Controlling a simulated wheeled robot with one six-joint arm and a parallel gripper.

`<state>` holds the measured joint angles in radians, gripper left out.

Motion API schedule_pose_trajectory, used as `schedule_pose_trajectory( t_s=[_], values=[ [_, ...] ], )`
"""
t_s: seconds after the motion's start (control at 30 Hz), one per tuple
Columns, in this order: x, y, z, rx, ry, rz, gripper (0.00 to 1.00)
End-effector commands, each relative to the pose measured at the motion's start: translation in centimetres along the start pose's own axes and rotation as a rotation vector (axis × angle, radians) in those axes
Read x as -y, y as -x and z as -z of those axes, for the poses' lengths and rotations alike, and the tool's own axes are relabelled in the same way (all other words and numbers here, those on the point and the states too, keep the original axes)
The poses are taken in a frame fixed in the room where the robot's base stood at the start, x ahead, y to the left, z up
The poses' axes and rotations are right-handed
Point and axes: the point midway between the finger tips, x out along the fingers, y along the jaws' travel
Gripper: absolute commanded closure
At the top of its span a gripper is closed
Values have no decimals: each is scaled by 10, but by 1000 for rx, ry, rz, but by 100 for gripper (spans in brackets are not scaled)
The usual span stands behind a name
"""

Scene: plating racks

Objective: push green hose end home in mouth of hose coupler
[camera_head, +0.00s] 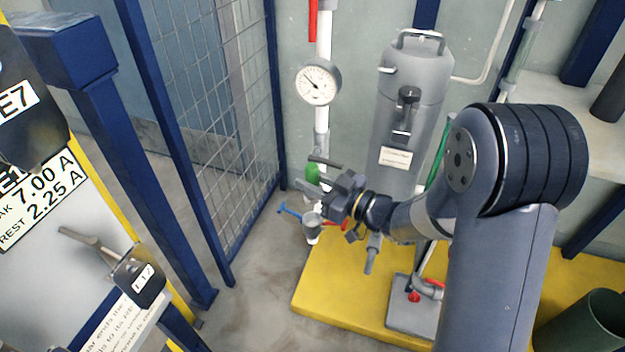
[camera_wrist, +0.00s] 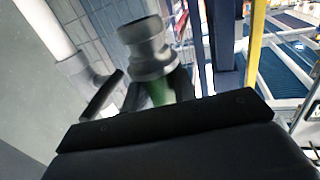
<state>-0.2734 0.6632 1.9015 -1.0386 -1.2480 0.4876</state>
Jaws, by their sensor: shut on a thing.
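The green hose end (camera_head: 312,173) sits between the two fingers of my gripper (camera_head: 314,177), which is shut on it. In the wrist view the green hose end (camera_wrist: 172,86) shows between the dark fingers (camera_wrist: 145,97). A grey flanged piece, seemingly the hose coupler (camera_wrist: 148,50), lies in line with the green part and seems to meet or overlap it. In the head view the grey coupler (camera_head: 312,228) is just below the fingers. A finger hides the space between them, so I cannot tell how deep the hose end sits.
A blue lever (camera_head: 289,209) sticks out left of the coupler. A white pipe with a gauge (camera_head: 318,83) rises behind. A grey canister (camera_head: 412,110) stands close to the right. A mesh fence (camera_head: 205,100) is at left. A yellow platform (camera_head: 335,300) lies below.

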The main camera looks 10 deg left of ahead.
Motion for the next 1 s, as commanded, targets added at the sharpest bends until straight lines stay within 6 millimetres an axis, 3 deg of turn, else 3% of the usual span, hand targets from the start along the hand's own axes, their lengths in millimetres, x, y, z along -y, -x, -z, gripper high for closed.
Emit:
schedule_pose_trajectory(
  t_s=[0.6,1.0],
  values=[
    [0,0,-51,-2,0,0,100],
    [0,0,-57,-2,1,-1,100]
  ],
)
